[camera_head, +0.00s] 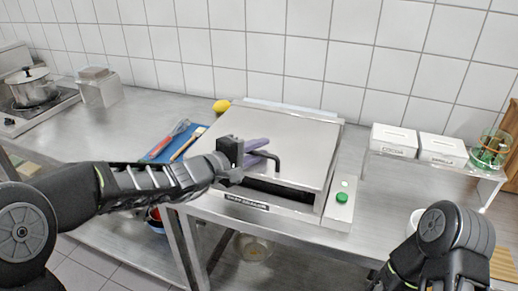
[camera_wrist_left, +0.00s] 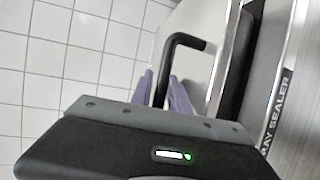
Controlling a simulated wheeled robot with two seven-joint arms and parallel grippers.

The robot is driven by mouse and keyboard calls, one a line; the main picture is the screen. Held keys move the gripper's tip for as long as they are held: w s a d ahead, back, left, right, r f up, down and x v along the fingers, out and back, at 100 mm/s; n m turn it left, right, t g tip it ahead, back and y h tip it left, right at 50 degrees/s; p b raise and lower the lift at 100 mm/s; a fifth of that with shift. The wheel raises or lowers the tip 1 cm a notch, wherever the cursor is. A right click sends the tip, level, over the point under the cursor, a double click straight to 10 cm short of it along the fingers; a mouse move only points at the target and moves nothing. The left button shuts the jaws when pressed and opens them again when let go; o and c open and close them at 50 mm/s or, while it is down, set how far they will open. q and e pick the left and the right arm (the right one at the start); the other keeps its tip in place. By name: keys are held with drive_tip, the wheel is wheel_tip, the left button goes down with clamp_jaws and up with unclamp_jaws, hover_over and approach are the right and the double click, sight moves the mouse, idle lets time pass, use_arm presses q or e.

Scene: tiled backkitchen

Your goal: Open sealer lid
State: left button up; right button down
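The tray sealer (camera_head: 300,135) sits on the steel counter, its broad silver lid lying nearly flat. A dark gap shows below the lid's front edge. A black bent handle (camera_head: 275,161) stands at the lid's front; it also shows in the left wrist view (camera_wrist_left: 187,39). My left gripper (camera_head: 265,150) is at the handle, its purple fingers apart. In the left wrist view the handle runs between the fingers (camera_wrist_left: 164,90), with space visible beside it; the gripper body hides part of it. My right arm shows at lower right, its gripper out of sight.
A green button (camera_head: 342,197) is on the sealer's right side. A blue board (camera_head: 172,142) with utensils and a yellow fruit (camera_head: 221,106) lie to its left. White boxes (camera_head: 394,140) stand on a rack at right. A pot (camera_head: 33,88) is on a stove at far left.

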use_arm(q)
drive_tip(key=shift+c, duration=0.4)
clamp_jaws()
idle(0.9)
